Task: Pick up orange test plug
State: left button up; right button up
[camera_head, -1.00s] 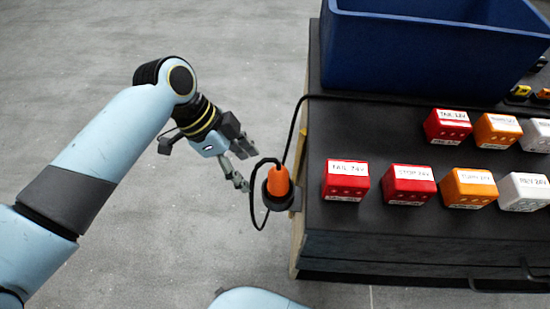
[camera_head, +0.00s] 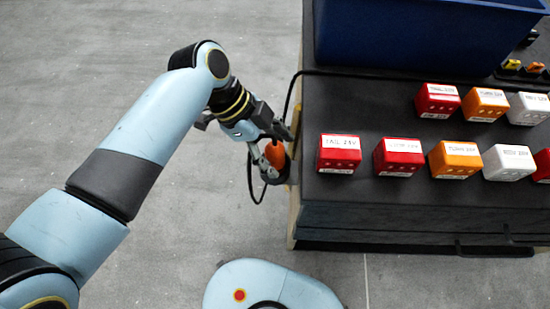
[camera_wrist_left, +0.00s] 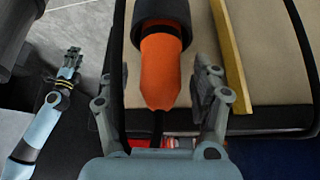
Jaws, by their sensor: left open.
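The orange test plug (camera_head: 274,154) sits in a dark round holder (camera_head: 272,174) on the left side of the black-topped bench. In the left wrist view the plug (camera_wrist_left: 160,72) is large, with its dark holder (camera_wrist_left: 160,18) around its far end and a black cable at its near end. My left gripper (camera_head: 276,147) is at the plug and partly hides it in the head view. In the left wrist view its open fingers (camera_wrist_left: 158,92) stand on either side of the plug, with a visible gap at the right finger.
A blue bin (camera_head: 400,38) stands at the back of the bench (camera_head: 400,210). Several labelled red, orange and white blocks, such as the red TAIL block (camera_head: 339,152), stand in rows on it. A black cable (camera_head: 289,95) loops beside the plug. Grey floor lies clear to the left.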

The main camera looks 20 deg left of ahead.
pick_arm(q)
jog(key=shift+f, duration=0.15)
jog(key=shift+c, duration=0.4)
grip_shut()
